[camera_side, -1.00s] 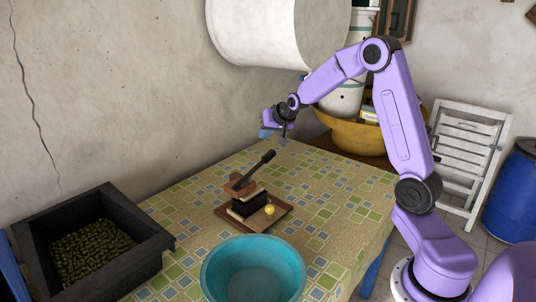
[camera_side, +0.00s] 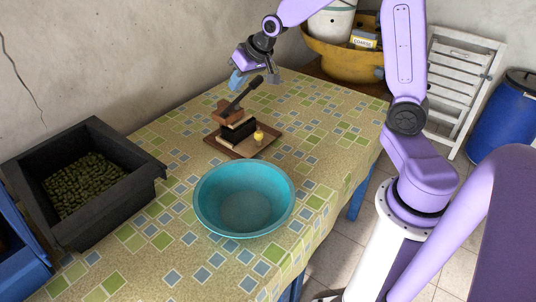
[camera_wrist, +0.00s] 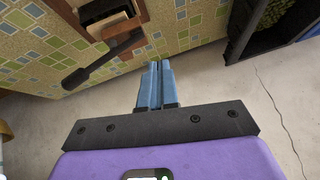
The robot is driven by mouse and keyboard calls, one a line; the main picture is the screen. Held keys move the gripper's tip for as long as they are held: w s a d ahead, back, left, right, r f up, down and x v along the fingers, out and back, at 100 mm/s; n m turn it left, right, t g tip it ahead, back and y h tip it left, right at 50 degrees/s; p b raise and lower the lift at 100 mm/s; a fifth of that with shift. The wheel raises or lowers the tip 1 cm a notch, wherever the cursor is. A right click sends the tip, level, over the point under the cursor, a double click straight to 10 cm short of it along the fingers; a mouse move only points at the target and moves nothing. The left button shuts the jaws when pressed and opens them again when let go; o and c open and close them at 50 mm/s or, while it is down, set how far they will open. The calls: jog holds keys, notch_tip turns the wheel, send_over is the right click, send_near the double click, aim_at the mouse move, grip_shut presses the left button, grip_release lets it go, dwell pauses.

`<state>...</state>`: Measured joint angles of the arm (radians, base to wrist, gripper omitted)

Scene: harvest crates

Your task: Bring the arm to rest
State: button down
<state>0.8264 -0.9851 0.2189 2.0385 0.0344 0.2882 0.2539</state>
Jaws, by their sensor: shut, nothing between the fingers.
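My gripper (camera_side: 236,82) hangs in the air at the back of the table, behind and left of a small wooden press with a dark lever. Its blue fingers also show in the wrist view (camera_wrist: 157,68), closed together with nothing between them. My purple arm reaches in from the right, its upper part cut off by the top of the side view.
The press (camera_side: 238,122) stands on a wooden board (camera_side: 264,147) with a small yellow object (camera_side: 258,136). A teal bowl (camera_side: 243,227) stands in front. A black crate (camera_side: 120,208) of green produce is left, a yellow tub (camera_side: 365,62) behind. The patterned table (camera_side: 320,105) is clear back right.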

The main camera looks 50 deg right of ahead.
jog(key=s+a+n+g, duration=0.3)
jog(key=s+a+n, duration=0.25)
jog(key=s, duration=0.65)
jog(key=s+a+n+g, duration=0.2)
jog(key=s+a+n, duration=0.3)
jog(key=s, duration=0.8)
jog(key=s+d+f+n+g, duration=0.1)
jog(key=s+d+n, duration=0.1)
jog(key=s, duration=0.7)
jog(key=shift+s+d+f+n+h, duration=0.15)
jog(key=shift+s+n+h, duration=0.25)
jog(key=shift+n, duration=0.35)
